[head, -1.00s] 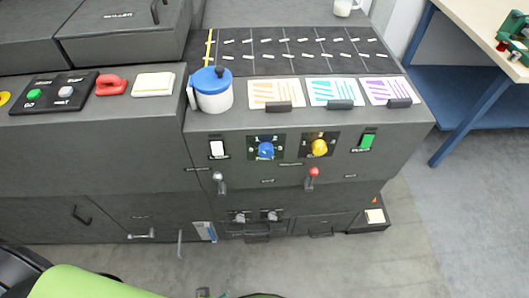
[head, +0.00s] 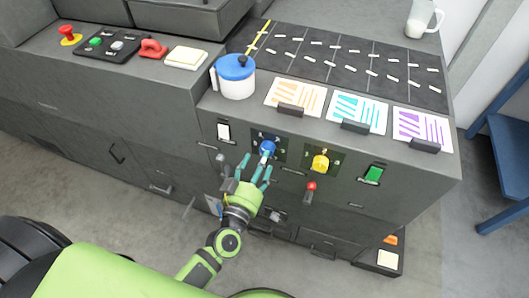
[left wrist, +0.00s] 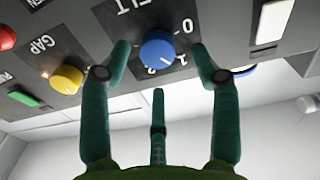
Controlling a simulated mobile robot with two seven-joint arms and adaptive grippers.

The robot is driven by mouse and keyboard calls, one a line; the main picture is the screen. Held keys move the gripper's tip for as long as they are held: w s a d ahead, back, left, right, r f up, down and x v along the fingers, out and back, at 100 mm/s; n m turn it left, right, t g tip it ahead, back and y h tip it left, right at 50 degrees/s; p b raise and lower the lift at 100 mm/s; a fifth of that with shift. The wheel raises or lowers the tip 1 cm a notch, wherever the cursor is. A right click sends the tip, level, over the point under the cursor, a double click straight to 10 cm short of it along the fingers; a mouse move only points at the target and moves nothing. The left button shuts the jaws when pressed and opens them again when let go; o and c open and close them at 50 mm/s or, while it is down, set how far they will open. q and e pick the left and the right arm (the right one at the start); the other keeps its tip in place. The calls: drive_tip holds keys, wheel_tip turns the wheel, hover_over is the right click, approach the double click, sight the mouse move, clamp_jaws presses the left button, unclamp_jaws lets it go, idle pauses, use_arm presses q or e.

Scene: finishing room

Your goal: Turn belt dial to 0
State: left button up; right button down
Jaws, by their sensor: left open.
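The blue belt dial (head: 267,147) is on the front panel of the grey machine, on a dark plate. In the left wrist view the blue dial (left wrist: 158,48) has the printed numbers 0, 1 and 2 near it; I cannot tell exactly which one its mark points to. My left gripper (head: 257,168) is in front of the dial with teal fingers spread. In the left wrist view two fingers of the gripper (left wrist: 160,62) flank the dial, with a third below; contact cannot be told. My right gripper is not in view.
A yellow gap dial (head: 320,162) is right of the blue one. A white rocker switch (head: 223,131), a green switch (head: 374,174) and a red-knobbed lever (head: 310,190) are nearby. Above stand a blue-lidded pot (head: 236,78) and several cards. A mug (head: 424,18) is at the back.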

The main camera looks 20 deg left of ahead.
sight(267, 148)
use_arm(q)
drive_tip(key=shift+w+d, duration=0.15)
drive_tip(key=shift+w, duration=0.75)
drive_tip(key=shift+w+d, duration=0.1)
drive_tip(key=shift+w, duration=0.8)
drive_tip(key=c, duration=1.1)
drive_tip(key=shift+s, duration=0.1)
drive_tip(key=shift+c, duration=0.2)
drive_tip(key=shift+f+n, duration=0.1)
drive_tip(key=shift+n, duration=0.2)
drive_tip(key=shift+d+f+n+b, duration=0.1)
drive_tip(key=shift+n+b, duration=0.15)
drive_tip(key=shift+n, duration=3.05)
drive_tip(key=shift+d+f+n+b, duration=0.1)
drive_tip(key=shift+n+b, duration=0.1)
drive_tip(key=shift+n, duration=3.1)
drive_tip(key=shift+r, duration=0.1)
